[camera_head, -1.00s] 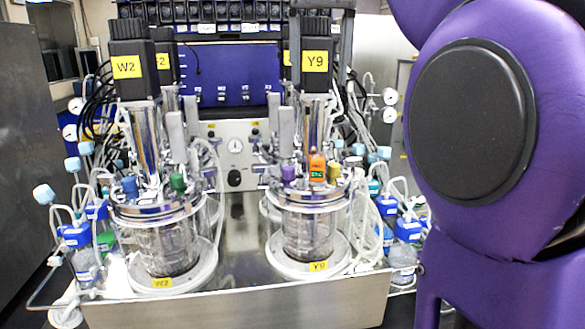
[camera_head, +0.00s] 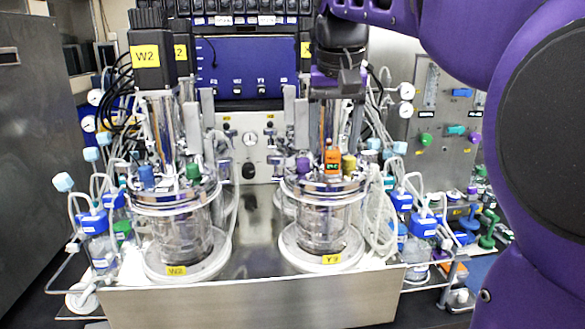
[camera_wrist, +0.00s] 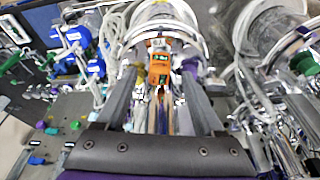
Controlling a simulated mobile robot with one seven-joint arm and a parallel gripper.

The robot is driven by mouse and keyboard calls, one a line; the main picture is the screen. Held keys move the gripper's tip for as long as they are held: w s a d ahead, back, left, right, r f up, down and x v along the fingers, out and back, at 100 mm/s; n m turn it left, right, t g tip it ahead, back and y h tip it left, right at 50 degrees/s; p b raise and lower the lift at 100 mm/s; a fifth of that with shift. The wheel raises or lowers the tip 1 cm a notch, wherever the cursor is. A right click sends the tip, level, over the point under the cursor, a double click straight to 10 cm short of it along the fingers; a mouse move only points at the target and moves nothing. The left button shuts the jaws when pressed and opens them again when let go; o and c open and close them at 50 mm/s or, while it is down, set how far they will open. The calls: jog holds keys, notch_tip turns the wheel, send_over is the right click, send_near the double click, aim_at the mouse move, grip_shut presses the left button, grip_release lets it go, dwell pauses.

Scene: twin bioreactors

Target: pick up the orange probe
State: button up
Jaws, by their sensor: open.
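The orange probe (camera_head: 332,158) stands upright in the lid of the right glass vessel (camera_head: 322,210), which bears a yellow label. A purple cap (camera_head: 303,167) is to its left and a yellow cap (camera_head: 349,163) to its right. In the wrist view the orange probe (camera_wrist: 159,68) shows between the two fingers. My gripper (camera_head: 338,105) points down from above the right vessel, in front of its motor. Its fingers are apart and nothing is held between them. In the wrist view my gripper (camera_wrist: 157,80) has a finger on each side of the probe; contact cannot be told.
The left vessel (camera_head: 172,225) with a W2 motor (camera_head: 151,62) stands beside it. Both vessels rest on a steel bench (camera_head: 250,300). Tubing and blue-capped bottles (camera_head: 424,226) crowd the right side. A blue panel (camera_head: 245,70) is behind.

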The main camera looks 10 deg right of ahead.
aim_at(331, 176)
jog(key=shift+x, duration=1.45)
grip_shut()
